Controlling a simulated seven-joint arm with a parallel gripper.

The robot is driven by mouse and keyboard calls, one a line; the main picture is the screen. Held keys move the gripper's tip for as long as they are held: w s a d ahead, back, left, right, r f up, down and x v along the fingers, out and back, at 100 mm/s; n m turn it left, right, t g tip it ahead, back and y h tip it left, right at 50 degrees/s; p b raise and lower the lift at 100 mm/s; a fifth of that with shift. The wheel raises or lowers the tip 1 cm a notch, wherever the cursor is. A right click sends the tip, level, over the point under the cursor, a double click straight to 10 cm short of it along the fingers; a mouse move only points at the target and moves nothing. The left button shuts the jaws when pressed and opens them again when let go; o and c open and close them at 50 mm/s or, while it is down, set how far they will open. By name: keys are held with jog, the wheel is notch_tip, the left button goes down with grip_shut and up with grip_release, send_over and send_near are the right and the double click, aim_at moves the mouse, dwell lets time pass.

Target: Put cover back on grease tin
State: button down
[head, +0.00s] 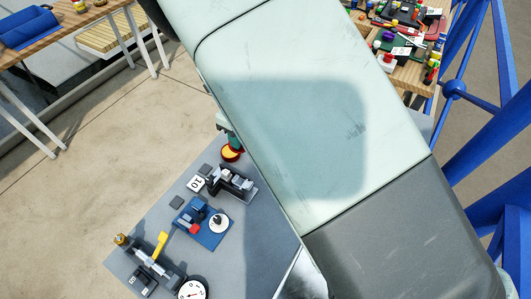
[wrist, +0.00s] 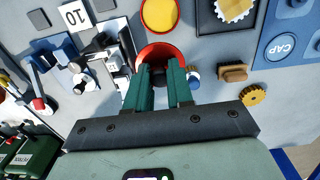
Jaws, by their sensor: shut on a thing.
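The grease tin, a round red-rimmed tin with a yellow inside (wrist: 160,14), stands at the top middle of the wrist view. It also shows in the head view (head: 231,155), partly hidden by my arm. The red round cover (wrist: 160,50) is just below the tin in the wrist view, at my fingertips. My gripper (wrist: 162,68), with two green fingers, is shut on the cover. The fingers hide the cover's near part and the exact grip. I cannot tell its height over the bench. In the head view my arm hides most of the gripper.
A card marked 10 (wrist: 75,16) and a black-and-silver device (wrist: 108,48) are left of my fingers. A brown block (wrist: 232,72), a yellow gear (wrist: 255,96) and a blue CAP panel (wrist: 284,45) are right. The grey bench (head: 150,222) has a blue-based device (head: 203,222) and a dial (head: 193,290).

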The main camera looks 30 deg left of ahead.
jog(key=shift+n, duration=0.7)
jog(key=shift+w+a+f, duration=0.1)
jog(key=shift+a+f, duration=0.7)
jog(key=shift+f, duration=0.25)
jog(key=shift+w+a+f, duration=0.1)
jog(key=shift+a+f, duration=0.65)
jog(key=shift+f, duration=0.25)
jog(key=shift+w+a+f, duration=0.1)
jog(key=shift+a+f, duration=0.7)
jog(key=shift+f, duration=0.25)
jog(key=shift+f, duration=0.15)
jog(key=shift+c, duration=2.2)
grip_release()
notch_tip(320, 180, up, 7)
